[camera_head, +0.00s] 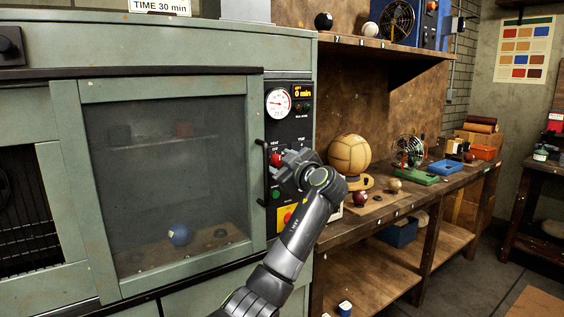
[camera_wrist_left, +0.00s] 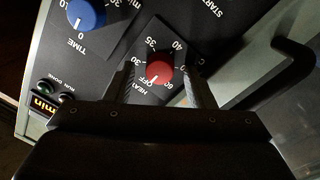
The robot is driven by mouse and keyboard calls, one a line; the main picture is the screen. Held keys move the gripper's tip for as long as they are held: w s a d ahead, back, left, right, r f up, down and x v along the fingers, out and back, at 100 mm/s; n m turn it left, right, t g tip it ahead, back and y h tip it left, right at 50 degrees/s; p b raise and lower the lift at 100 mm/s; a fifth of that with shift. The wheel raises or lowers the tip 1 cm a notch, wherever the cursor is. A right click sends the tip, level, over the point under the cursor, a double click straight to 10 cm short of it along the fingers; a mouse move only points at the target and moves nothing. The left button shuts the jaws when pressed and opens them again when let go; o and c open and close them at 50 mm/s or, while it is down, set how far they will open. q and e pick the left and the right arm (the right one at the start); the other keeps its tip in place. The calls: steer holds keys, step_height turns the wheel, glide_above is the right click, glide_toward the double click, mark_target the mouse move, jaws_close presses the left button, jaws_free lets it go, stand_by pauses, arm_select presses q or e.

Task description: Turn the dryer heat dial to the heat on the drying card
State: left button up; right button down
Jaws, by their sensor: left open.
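The dryer (camera_head: 290,60) has a black control panel on its right side. The red heat dial (camera_wrist_left: 158,72) is on it, marked OFF and several numbers, and its white mark appears to be at OFF. In the head view the red dial (camera_head: 275,160) is partly hidden by my left gripper (camera_head: 281,169). In the wrist view my left gripper (camera_wrist_left: 160,88) is open, a finger on either side of the dial. I cannot tell whether the fingers touch it. The drying card (camera_head: 160,6) shows "TIME 30 min" at the top edge; any heat line is out of view.
A blue time dial (camera_wrist_left: 86,12) is next to the heat dial. The display (camera_head: 303,91) reads 0 min, beside a round gauge (camera_head: 278,103). A door handle (camera_head: 262,170) stands close left of the gripper. A blue ball (camera_head: 180,234) lies behind the door's window.

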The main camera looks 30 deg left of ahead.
arm_select(q)
steer(key=c, duration=1)
steer(key=shift+m, duration=0.4)
arm_select(e)
steer(key=shift+r, duration=0.15)
arm_select(q)
steer(key=shift+r+m, duration=0.1)
steer(key=shift+m, duration=0.2)
steer(key=shift+m+p, duration=0.65)
steer(key=shift+m, duration=0.55)
steer(key=shift+w+d+m+g+p, duration=0.1)
steer(key=shift+m+g+p, duration=0.15)
steer(key=shift+m+p, duration=1.2)
steer(key=shift+w+m+g+p, duration=0.1)
steer(key=shift+m+g+p, duration=0.3)
steer(key=shift+m, duration=1.85)
arm_select(e)
steer(key=shift+s+r, duration=0.15)
steer(key=shift+r, duration=1.05)
steer(key=shift+s+r, duration=0.1)
steer(key=shift+r, duration=1.2)
